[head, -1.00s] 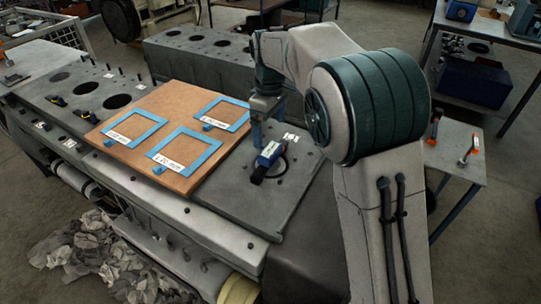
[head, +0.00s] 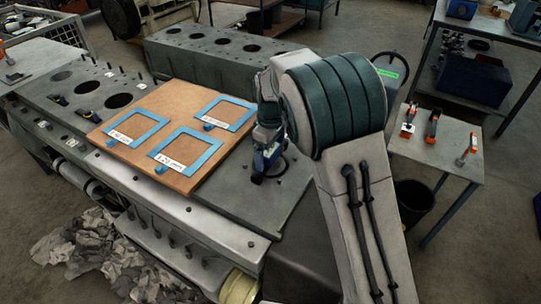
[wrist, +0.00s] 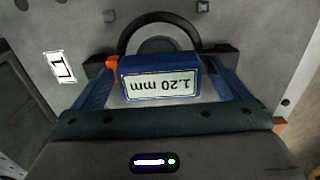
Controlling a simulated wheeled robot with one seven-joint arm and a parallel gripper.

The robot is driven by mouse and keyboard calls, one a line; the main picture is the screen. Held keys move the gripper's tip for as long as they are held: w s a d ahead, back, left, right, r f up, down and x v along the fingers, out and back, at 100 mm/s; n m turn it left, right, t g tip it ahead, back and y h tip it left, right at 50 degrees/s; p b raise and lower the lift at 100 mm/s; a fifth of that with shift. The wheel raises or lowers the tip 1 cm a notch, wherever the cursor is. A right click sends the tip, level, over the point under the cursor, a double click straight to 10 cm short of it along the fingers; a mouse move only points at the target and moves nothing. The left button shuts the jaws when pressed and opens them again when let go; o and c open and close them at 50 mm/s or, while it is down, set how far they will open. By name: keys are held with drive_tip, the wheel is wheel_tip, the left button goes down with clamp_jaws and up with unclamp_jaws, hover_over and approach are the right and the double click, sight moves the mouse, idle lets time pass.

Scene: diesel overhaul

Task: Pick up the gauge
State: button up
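The gauge (wrist: 160,78) is a blue block with an orange end and a white label reading "1.20 mm", upside down in the wrist view. It lies at a dark round ring on the grey plate marked L1. In the head view its blue body (head: 268,159) is partly hidden by my gripper. My gripper (wrist: 158,72) is right over it, its two blue fingers on either side of the block. A gap shows between the block and the right finger; the left finger is close to the orange end. The gripper looks open.
A brown board (head: 197,122) with several blue square frames lies left of the gauge on the grey engine block (head: 75,88). Small black-and-yellow tools sit on the block. A side table (head: 440,160) with orange-handled clamps stands to the right, with a dark bucket (head: 413,200) beside it.

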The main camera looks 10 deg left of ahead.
drive_tip(key=c, duration=1.2)
drive_tip(key=shift+r, duration=0.15)
drive_tip(key=shift+c, duration=0.2)
